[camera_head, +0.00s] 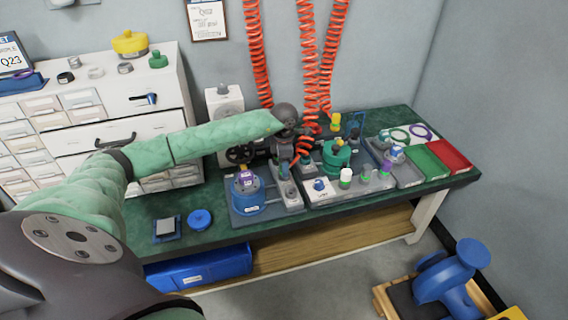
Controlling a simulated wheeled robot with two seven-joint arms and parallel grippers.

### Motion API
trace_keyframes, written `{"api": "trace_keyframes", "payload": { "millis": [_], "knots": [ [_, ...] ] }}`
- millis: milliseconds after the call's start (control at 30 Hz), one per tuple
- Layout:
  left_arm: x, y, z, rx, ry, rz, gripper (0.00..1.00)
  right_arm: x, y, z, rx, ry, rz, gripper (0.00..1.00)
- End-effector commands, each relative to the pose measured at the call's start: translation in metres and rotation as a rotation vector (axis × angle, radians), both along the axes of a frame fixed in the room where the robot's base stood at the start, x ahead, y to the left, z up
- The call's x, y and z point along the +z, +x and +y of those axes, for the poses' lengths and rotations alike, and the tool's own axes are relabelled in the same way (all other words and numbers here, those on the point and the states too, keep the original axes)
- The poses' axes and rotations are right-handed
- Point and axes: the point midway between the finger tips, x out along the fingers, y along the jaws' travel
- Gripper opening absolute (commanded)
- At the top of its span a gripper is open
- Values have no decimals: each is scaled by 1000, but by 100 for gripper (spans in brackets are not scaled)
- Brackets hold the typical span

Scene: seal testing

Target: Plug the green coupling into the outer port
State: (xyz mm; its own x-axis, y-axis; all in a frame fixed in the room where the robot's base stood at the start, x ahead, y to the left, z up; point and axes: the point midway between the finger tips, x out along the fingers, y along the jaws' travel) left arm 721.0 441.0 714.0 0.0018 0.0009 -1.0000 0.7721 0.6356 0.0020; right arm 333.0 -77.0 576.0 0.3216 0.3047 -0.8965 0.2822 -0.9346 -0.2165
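My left arm reaches in from the left in a green sleeve. Its dark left gripper (284,166) points down over the grey fixtures at the middle of the bench; its fingers are too small and dark to show whether they are open or shut. The outer port cannot be made out. My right gripper is out of view.
Red coiled hoses (308,60) hang beside the gripper. A blue round housing (248,194) stands left of it. Green (427,164) and red (451,155) trays lie at the right end. The bench's front left (152,209) has free room around a blue disc (200,219).

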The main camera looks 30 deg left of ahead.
Motion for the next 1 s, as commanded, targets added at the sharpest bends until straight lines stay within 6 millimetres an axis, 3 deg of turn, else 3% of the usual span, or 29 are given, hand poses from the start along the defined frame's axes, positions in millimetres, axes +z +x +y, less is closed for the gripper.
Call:
{"api": "trace_keyframes", "payload": {
  "millis": [367,800,1000],
  "knots": [
    [5,0,0,0,1,-1,57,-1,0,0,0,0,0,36],
    [65,0,0,0,1,-1,57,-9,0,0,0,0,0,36],
    [77,0,0,-1,0,0,57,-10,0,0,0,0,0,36]
  ]
}}
